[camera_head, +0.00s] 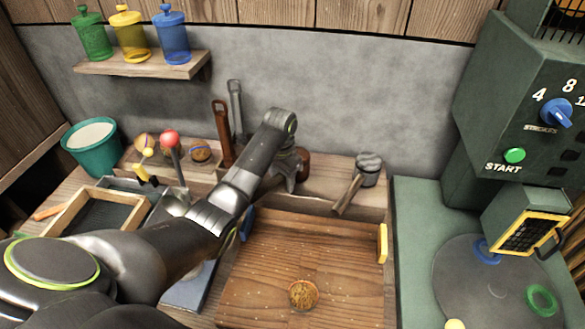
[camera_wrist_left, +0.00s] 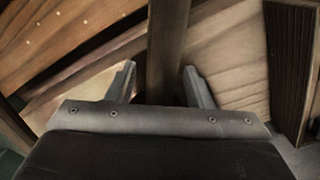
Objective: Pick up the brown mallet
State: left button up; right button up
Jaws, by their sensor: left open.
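The brown mallet is mostly hidden behind my left gripper in the head view; a dark reddish-brown piece that looks like its head (camera_head: 304,161) shows just right of the gripper on the wooden back ledge. My left gripper (camera_head: 290,183) is open above that ledge. In the left wrist view a brown handle (camera_wrist_left: 168,45) runs between the two spread fingers of the gripper (camera_wrist_left: 167,88), with a gap on each side. I cannot tell how deep the handle sits between them. My right gripper is not in view.
A grey-headed mallet (camera_head: 369,164) lies on the ledge to the right. A reddish-brown tool (camera_head: 222,130) and a grey tool (camera_head: 236,105) stand upright to the left. A wooden board (camera_head: 340,265) with a round brown piece (camera_head: 303,294) is in front. A green machine (camera_head: 520,120) stands right.

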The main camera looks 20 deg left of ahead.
pick_arm(q)
grip_shut()
jog(key=shift+w+r, duration=0.1)
